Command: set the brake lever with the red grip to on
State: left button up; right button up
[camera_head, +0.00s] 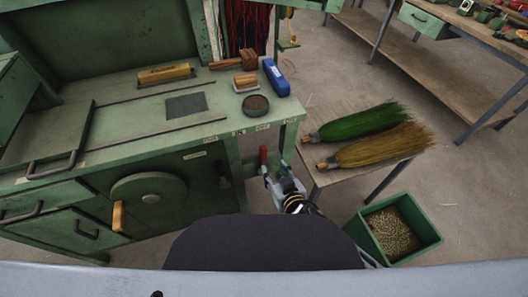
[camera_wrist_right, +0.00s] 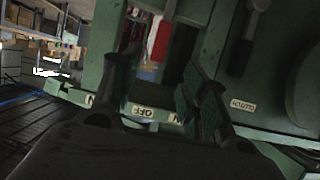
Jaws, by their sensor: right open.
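The brake lever's red grip (camera_head: 263,155) stands upright at the right end of the green bench, just below the bench top's front edge. In the right wrist view the red grip (camera_wrist_right: 160,38) shows beyond and between my two fingers. My right gripper (camera_head: 274,178) is open, just in front of and below the red grip in the head view. Its open fingers (camera_wrist_right: 158,72) hold nothing; I cannot tell whether they touch the lever. The lever's lower part is hidden. An OFF label (camera_wrist_right: 142,111) is on the bench edge. My left gripper is not in view.
The green bench (camera_head: 130,100) carries a blue tool (camera_head: 276,77), brushes and a round dark tin (camera_head: 255,105). A round wheel (camera_head: 150,190) with a wooden handle is on its front. Green and tan brooms (camera_head: 375,145) lie on a low table; a green bin (camera_head: 436,240) stands below.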

aim_at(264, 154)
jog(key=shift+w, duration=0.1)
dwell(0.3)
jog(key=shift+b+x, duration=0.35)
jog(key=shift+x, duration=3.95)
jog(key=shift+w+a+f, duration=0.2)
jog(key=shift+w+f, duration=0.15)
jog(key=shift+w, duration=0.25)
jog(key=shift+x, duration=1.35)
jog(key=shift+w+a+f, duration=0.15)
jog(key=shift+w+f, duration=0.1)
jog(key=shift+w, duration=0.1)
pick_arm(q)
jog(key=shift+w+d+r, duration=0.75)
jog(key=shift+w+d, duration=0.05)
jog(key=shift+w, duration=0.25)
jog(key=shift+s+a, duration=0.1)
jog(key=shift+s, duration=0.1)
